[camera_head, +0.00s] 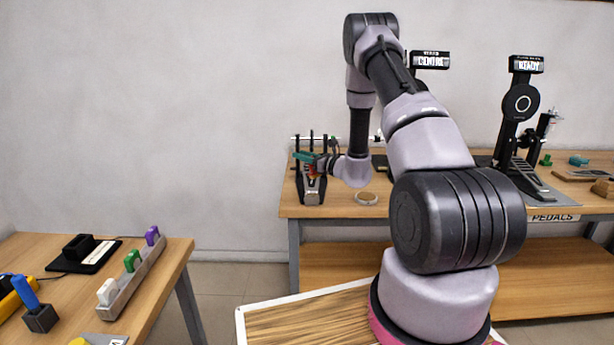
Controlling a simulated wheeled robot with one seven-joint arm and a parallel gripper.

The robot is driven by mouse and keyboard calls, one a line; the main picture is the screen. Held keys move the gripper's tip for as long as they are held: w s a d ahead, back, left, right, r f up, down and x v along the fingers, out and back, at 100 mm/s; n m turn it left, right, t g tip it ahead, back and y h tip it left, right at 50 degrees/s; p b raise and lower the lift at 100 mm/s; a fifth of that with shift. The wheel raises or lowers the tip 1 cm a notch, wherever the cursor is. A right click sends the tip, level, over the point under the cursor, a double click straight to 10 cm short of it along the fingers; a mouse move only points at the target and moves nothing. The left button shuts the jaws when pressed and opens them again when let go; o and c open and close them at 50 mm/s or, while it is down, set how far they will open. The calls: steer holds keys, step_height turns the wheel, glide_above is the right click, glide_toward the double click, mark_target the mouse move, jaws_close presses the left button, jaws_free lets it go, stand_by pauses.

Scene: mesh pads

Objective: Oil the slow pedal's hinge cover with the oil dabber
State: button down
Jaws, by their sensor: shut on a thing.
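My gripper (322,163) is at the left end of the far bench, small in the head view. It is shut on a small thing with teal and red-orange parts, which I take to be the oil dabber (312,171). A pedal with a metal footboard (312,190) stands right below and behind it. The dabber is close above this pedal; I cannot tell whether they touch. Another pedal (515,160) stands at the right under a sign that reads READY. A sign reading CENTRE (431,60) shows behind my arm, which hides what is below it. The hinge covers are too small to make out.
A round tan disc (366,198) lies on the far bench (300,210), right of the left pedal. At the left, a near table (175,262) bears a grey rack (130,283) with white, green and purple handles, a black stand (85,252) and a blue-handled tool (35,305).

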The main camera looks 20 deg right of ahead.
steer(key=w+a+r+n+y, duration=0.1)
steer(key=a+r, duration=0.3)
steer(key=r, duration=0.1)
steer(key=shift+t, duration=0.3)
steer(key=shift+w+f, duration=0.2)
steer(key=shift+f, duration=1.9)
